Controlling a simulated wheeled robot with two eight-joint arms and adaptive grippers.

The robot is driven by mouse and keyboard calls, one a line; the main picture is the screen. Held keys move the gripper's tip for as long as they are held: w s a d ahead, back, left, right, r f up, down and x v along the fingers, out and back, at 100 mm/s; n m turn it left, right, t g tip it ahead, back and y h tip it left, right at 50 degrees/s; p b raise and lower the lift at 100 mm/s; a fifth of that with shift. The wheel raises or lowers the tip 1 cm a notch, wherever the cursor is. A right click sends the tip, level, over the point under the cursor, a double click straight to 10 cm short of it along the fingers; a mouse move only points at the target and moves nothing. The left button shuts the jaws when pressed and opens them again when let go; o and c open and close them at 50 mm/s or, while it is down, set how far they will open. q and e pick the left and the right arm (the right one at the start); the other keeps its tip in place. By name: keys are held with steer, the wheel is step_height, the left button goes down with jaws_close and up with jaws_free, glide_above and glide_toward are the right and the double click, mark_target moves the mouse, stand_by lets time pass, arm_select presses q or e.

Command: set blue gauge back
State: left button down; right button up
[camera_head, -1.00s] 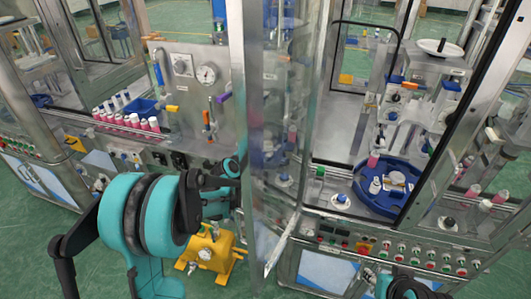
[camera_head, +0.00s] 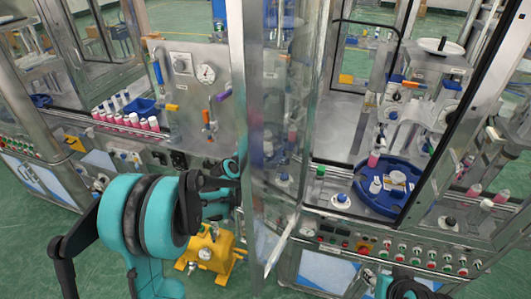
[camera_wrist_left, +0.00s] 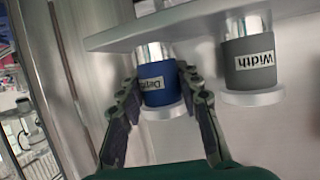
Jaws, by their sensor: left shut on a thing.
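The blue gauge (camera_wrist_left: 158,97), with a white label that seems to read "Depth", is in the left wrist view. My left gripper (camera_wrist_left: 160,76) is shut on it, with one dark finger on each side. The gauge's silver neck meets the edge of a pale metal shelf (camera_wrist_left: 110,39); I cannot tell whether it is seated there. A grey gauge (camera_wrist_left: 249,76) labelled "Width" hangs from the same shelf just to the right, apart from the fingers. In the head view my left gripper (camera_head: 226,178) is beside the machine's frame post, and the blue gauge is hidden there.
A clear panel and metal post (camera_head: 238,80) stand close to my left gripper. A yellow device (camera_head: 212,254) is below it. A blue round tray (camera_head: 390,204) with small parts is at the right. Several pink-based bottles (camera_head: 130,121) stand at the left.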

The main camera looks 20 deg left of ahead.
arm_select(q)
steer(key=shift+f, duration=0.3)
steer(key=c, duration=1)
jaws_free()
steer(key=shift+r, duration=0.1)
steer(key=v, duration=1.2)
